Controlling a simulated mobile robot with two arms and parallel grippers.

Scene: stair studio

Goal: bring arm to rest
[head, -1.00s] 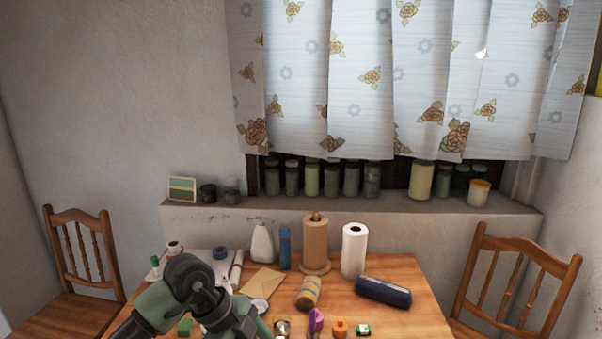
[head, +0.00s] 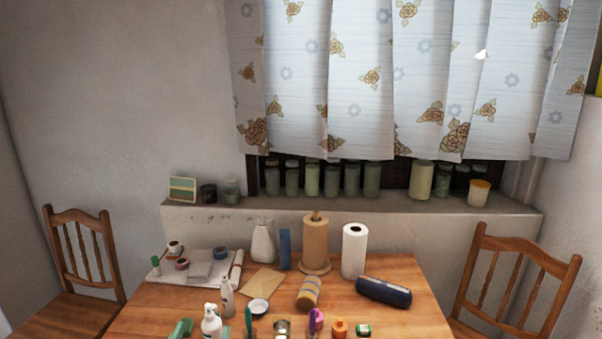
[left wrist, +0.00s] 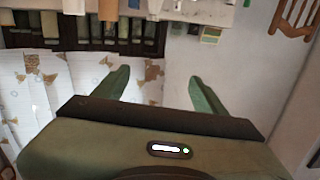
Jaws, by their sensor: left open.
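My left gripper (left wrist: 158,77) shows only in the left wrist view. Its two green fingers stand wide apart with nothing between them. That view is upside down, and the fingers point toward the wall and the window corner, clear of the table. In the head view I see neither of my arms. My right gripper is in no frame.
The wooden table (head: 170,298) holds a white pump bottle (head: 211,322), a brown roll (head: 316,240), a paper towel roll (head: 354,250), a dark blue case (head: 383,291) and other items. Chairs (head: 85,255) (head: 510,285) stand either side. Jars line the sill (head: 280,216) below the curtain (head: 380,80).

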